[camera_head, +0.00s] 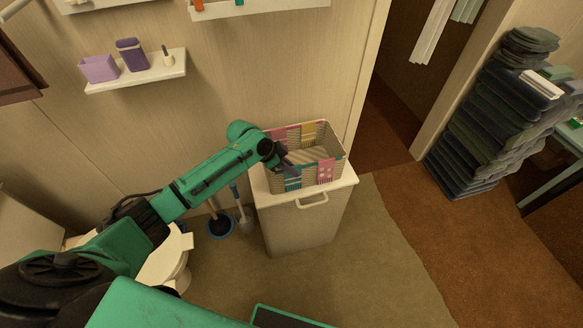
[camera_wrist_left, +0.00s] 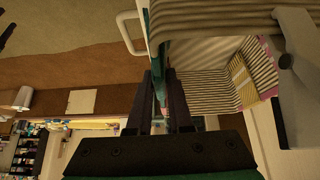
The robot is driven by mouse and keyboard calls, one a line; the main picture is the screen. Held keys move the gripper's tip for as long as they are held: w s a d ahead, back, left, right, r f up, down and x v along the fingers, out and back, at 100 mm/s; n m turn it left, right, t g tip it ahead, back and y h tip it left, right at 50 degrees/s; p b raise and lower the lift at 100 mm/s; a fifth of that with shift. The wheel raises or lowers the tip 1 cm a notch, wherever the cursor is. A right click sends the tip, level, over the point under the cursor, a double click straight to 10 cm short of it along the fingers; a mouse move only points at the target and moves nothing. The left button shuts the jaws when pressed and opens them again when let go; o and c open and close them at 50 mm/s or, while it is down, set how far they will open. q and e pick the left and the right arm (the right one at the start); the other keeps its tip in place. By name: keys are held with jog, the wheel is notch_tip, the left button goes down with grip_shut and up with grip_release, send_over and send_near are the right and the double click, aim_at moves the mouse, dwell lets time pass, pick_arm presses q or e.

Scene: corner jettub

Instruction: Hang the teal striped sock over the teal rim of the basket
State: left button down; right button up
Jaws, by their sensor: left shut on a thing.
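The basket (camera_head: 337,170) is striped, with pink, yellow and teal patches on its sides, and stands on a white cabinet. Its striped inside also shows in the wrist view (camera_wrist_left: 205,88). My left gripper (camera_head: 284,163) is at the basket's left side, close to the rim. In the wrist view its two dark fingers (camera_wrist_left: 161,88) are shut on a narrow teal piece (camera_wrist_left: 160,84) with a pinkish end, which I take for the sock. A teal striped patch (camera_head: 292,184) shows on the basket's front left, below the gripper. I cannot tell whether it is the held sock. My right gripper is not in view.
The white cabinet (camera_head: 297,228) has a handle on its front. A toilet (camera_head: 172,262) and a brush in a blue-rimmed holder (camera_head: 220,226) stand to its left. A wall shelf (camera_head: 135,78) holds purple items. A dark folded stack (camera_head: 490,125) stands at right.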

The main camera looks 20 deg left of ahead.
pick_arm(q)
jog(key=c, duration=0.8)
grip_release()
jog(key=shift+o, duration=0.2)
jog(key=shift+r, duration=0.1)
